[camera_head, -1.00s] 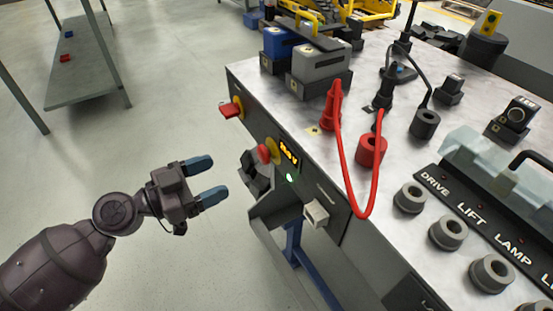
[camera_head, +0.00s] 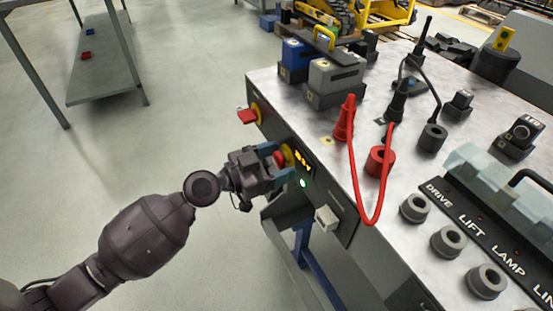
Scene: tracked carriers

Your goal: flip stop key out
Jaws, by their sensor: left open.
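On the front face of the grey bench is a red knob (camera_head: 280,158) on a yellow disc (camera_head: 288,155), beside a lit orange display (camera_head: 303,161). My left gripper (camera_head: 277,161) is open at this knob, with one blue-grey finger above it and one below. The fingers partly hide the knob, and I cannot tell whether they touch it. Farther along the same face, a red key-like handle (camera_head: 247,116) sticks out of another yellow disc (camera_head: 256,111), clear of the gripper. My right gripper is not in view.
A green light (camera_head: 303,183) and a pale switch block (camera_head: 327,218) sit on the face near the gripper. Blue (camera_head: 298,55) and grey (camera_head: 333,76) blocks stand on top. Floor left of the bench is open.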

